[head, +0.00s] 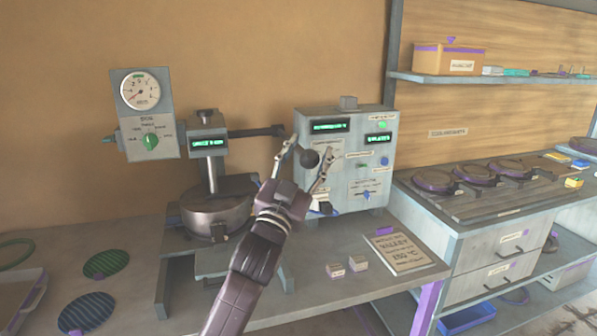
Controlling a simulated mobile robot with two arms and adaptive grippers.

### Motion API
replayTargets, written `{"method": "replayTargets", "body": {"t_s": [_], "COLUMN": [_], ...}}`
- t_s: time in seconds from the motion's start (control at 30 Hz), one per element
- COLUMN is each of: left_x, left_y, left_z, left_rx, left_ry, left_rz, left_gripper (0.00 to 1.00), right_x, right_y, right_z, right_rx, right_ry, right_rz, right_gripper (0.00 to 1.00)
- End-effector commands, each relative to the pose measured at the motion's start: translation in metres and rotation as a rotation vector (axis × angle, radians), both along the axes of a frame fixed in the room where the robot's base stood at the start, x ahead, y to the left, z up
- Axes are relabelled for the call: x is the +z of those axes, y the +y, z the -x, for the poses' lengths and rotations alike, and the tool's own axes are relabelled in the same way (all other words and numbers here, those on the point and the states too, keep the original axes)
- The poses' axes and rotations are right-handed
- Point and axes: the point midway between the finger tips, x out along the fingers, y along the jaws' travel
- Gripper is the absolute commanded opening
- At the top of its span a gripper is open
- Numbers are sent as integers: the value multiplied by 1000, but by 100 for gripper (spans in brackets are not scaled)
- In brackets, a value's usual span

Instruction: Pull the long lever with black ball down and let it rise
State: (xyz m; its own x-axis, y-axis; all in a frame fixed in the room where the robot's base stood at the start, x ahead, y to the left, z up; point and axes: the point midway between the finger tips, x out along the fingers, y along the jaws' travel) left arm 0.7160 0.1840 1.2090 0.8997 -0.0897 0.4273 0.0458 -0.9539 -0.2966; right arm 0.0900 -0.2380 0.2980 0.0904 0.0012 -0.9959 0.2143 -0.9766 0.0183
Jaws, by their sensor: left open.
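The plate press (211,190) stands on the bench at the middle left, with a round dark metal body and a column. A long dark lever bar (255,132) reaches right from its head. My right gripper is not in view.
A grey control box (374,155) with green displays stands close behind the gripper. A dial gauge panel (148,125) is at left. A label plate (400,252) and two small blocks (346,266) lie on the bench front. A drawer cabinet (490,240) stands at right.

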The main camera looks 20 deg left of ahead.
Motion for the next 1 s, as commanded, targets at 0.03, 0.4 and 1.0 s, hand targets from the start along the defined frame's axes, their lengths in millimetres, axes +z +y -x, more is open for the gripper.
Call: {"method": "replayTargets", "body": {"t_s": [0.03,0.4,1.0], "left_x": [-5,-34,-45], "left_y": [1,8,11], "left_z": [7,70,98], "left_rx": [0,0,1], "left_ry": [2,2,-2], "left_rz": [0,1,1], "left_gripper": [48,48,48], "right_x": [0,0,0], "right_y": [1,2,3], "right_z": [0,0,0], "right_rx": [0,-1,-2], "right_ry": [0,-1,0], "right_rz": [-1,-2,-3], "right_gripper": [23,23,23]}}
